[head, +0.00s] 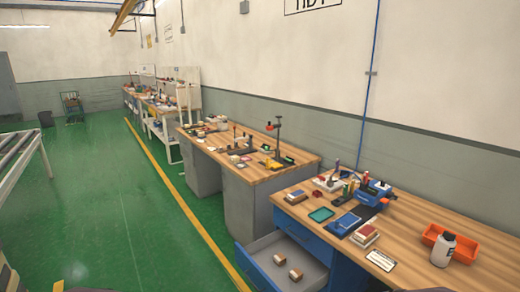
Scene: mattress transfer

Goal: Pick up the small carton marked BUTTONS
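Two small brown-and-white blocks lie apart in the open grey drawer (262,251) of the near bench. They look like small cartons: one farther back on the left (279,259), the other nearer on the right (296,273). Both are too small for any marking to be read, so I cannot tell whether either says BUTTONS. Neither of my grippers is in view; only dark edges show at the bottom of the picture.
Green floor (120,225) is open left of the benches.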

